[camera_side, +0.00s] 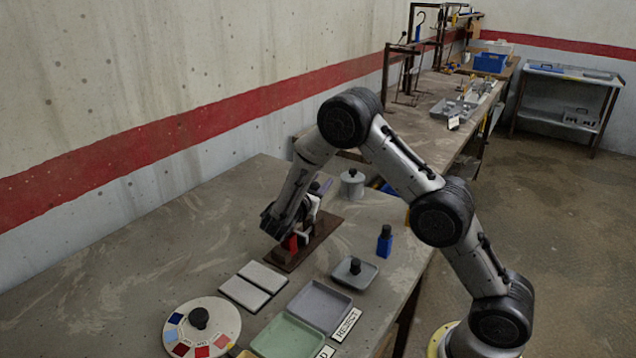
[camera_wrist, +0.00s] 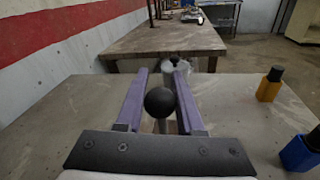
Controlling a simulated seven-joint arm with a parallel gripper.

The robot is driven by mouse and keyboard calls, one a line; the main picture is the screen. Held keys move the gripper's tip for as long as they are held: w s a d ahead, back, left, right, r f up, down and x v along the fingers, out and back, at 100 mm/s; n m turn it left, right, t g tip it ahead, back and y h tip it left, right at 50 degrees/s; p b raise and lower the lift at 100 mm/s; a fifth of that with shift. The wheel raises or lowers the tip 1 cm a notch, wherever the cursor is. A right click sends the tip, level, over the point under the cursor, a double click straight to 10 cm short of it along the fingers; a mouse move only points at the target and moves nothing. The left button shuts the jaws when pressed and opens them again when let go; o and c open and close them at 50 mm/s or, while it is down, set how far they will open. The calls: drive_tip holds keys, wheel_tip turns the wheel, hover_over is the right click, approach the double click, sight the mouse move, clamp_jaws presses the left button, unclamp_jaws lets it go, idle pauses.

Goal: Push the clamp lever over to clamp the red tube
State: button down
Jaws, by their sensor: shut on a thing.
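The clamp stands on a dark brown base plate (camera_side: 322,229) on the table. The red tube (camera_side: 291,243) shows only in part low at the clamp, below my wrist; it does not show in the wrist view. The clamp lever has a round black knob (camera_wrist: 160,102), with a short piece of its shaft visible below it. My gripper (camera_wrist: 157,100) has purple fingers on both sides of the knob and is shut on the lever. In the side view my gripper (camera_side: 318,198) points toward the grey lidded pot, and my wrist hides much of the clamp.
The grey pot (camera_side: 352,185) stands beyond the clamp. A blue bottle (camera_side: 385,243) and a grey dish with a black knob (camera_side: 355,272) are to the right. Pale tiles (camera_side: 254,285), trays (camera_side: 319,306) and a round colour disc (camera_side: 202,325) lie in front. Table left of the clamp is clear.

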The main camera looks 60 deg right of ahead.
drive_tip(key=d+f+y, duration=0.1)
drive_tip(key=y, duration=0.1)
drive_tip(key=d+f+y, duration=0.1)
drive_tip(key=d+y, duration=0.1)
drive_tip(key=d+f+m+y, duration=0.1)
drive_tip(key=shift+d+y, duration=0.35)
drive_tip(key=shift+y, duration=0.05)
drive_tip(key=f+y, duration=0.1)
drive_tip(key=d+f+y, duration=0.1)
drive_tip(key=y, duration=0.1)
drive_tip(key=shift+d+f+g, duration=0.2)
drive_tip(key=shift+f+g, duration=0.1)
drive_tip(key=shift+g, duration=0.1)
drive_tip(key=shift+d+f+y, duration=0.2)
drive_tip(key=shift+f+y, duration=0.65)
drive_tip(key=shift+y, duration=0.05)
drive_tip(key=shift+f, duration=0.15)
drive_tip(key=c, duration=0.5)
unclamp_jaws()
drive_tip(key=shift+c, duration=0.2)
drive_tip(key=shift+a, duration=0.1)
drive_tip(key=v, duration=1.3)
drive_tip(key=shift+r, duration=0.45)
